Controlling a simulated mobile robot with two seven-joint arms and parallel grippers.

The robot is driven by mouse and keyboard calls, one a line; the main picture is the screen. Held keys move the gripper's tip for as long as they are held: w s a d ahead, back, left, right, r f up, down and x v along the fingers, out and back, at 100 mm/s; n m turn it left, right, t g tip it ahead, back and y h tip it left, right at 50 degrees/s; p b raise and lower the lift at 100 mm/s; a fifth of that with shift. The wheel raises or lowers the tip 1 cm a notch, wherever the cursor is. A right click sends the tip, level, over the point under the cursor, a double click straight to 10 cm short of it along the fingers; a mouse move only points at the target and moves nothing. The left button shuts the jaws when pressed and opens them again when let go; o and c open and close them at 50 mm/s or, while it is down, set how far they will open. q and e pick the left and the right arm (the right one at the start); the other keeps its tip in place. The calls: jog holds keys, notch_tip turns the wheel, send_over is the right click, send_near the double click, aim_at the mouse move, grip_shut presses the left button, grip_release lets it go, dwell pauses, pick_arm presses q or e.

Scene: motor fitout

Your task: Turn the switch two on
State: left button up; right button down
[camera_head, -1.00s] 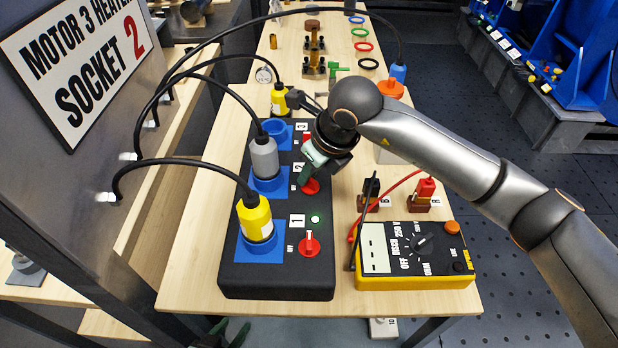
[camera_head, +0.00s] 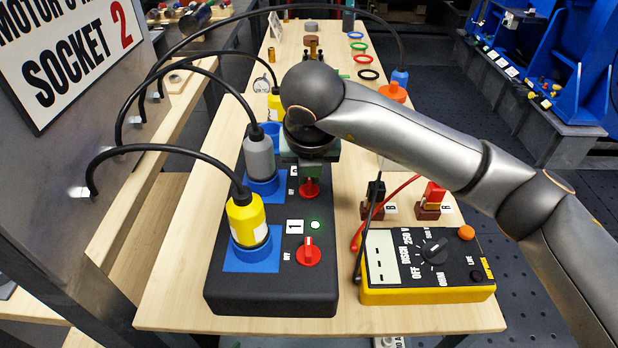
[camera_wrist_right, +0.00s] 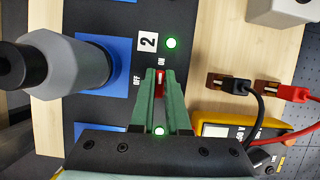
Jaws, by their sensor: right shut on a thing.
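Switch two is a red knob (camera_head: 309,188) on the black switch box (camera_head: 270,296), partly hidden in the head view by my right gripper (camera_head: 309,172). In the right wrist view, the green fingers of my right gripper (camera_wrist_right: 159,86) are closed around the red handle of switch two (camera_wrist_right: 160,76). The handle lines up with the ON mark, and OFF is to its left. The green lamp (camera_wrist_right: 171,43) beside the label 2 (camera_wrist_right: 148,43) is lit. My left gripper is not in view.
A grey plug (camera_head: 260,157) and a yellow plug (camera_head: 245,218) with black cables stand left of the switches. Switch one (camera_head: 308,252) is nearer, its green lamp (camera_head: 315,225) lit. A yellow meter (camera_head: 425,295) with leads lies to the right.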

dwell(0.4)
jog(key=c, duration=0.9)
grip_release()
jog(key=shift+r, duration=0.1)
jog(key=v, duration=1.2)
jog(key=shift+r, duration=0.2)
jog(key=shift+s+a, duration=0.1)
